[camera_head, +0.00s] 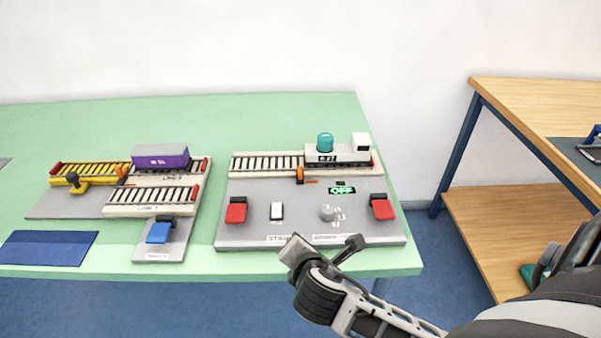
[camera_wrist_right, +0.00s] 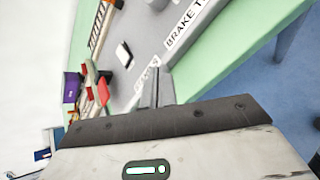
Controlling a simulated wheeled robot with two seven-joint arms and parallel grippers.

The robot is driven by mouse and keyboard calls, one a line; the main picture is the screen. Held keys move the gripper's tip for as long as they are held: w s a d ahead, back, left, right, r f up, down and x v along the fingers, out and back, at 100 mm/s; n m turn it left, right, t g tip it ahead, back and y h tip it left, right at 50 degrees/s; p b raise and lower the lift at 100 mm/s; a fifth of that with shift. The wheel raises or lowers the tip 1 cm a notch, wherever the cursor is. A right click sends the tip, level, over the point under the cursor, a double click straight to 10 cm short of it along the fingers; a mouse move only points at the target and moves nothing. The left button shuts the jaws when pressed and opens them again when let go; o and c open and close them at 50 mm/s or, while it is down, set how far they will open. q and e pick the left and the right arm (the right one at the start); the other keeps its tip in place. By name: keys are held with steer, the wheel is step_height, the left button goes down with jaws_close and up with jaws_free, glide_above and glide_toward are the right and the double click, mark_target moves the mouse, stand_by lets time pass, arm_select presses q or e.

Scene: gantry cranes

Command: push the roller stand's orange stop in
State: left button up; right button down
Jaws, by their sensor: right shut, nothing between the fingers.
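The orange stop (camera_head: 300,174) is a small upright piece at the front edge of the rail track on the right grey board (camera_head: 300,235), whose label begins "STAN". A bit of orange also shows at the top of the right wrist view (camera_wrist_right: 117,4). A grey and white locomotive (camera_head: 338,156) with a teal dome stands on the track to the right of the stop. My right gripper (camera_head: 356,242) is shut and empty over the board's front edge, well in front of the stop and apart from it. Its dark fingers (camera_wrist_right: 155,88) show in the right wrist view. My left gripper is out of view.
Red switches (camera_head: 236,211) (camera_head: 382,208), a white rocker (camera_head: 277,211), a grey knob (camera_head: 327,213) and a green "OFF" display (camera_head: 342,190) lie between gripper and track. A left board holds a purple wagon (camera_head: 160,157), another orange piece (camera_head: 122,172) and a blue switch (camera_head: 159,231).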

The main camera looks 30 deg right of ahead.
mark_target(300, 172)
steer(key=w+r+n, duration=0.1)
steer(key=n, duration=0.1)
steer(key=w+d+r+n+t+h, duration=0.1)
steer(key=w+r+n, duration=0.1)
steer(key=w+d+r+n+t+h, duration=0.1)
steer(key=n, duration=0.2)
steer(key=shift+w+d+r, duration=0.15)
steer(key=shift+w+r, duration=0.05)
steer(key=shift+w, duration=0.1)
steer(key=shift+w+d+r+n+t+h, duration=0.1)
steer(key=shift+w+r+n+t+h, duration=0.2)
steer(key=shift+n, duration=0.4)
steer(key=shift+s, duration=0.1)
steer(key=shift+w+d+f, duration=0.15)
steer(key=shift+w+d, duration=0.1)
steer(key=shift+w, duration=0.15)
steer(key=x, duration=0.4)
steer(key=r+x, duration=0.1)
steer(key=x, duration=0.8)
steer(key=shift+w+r, duration=0.15)
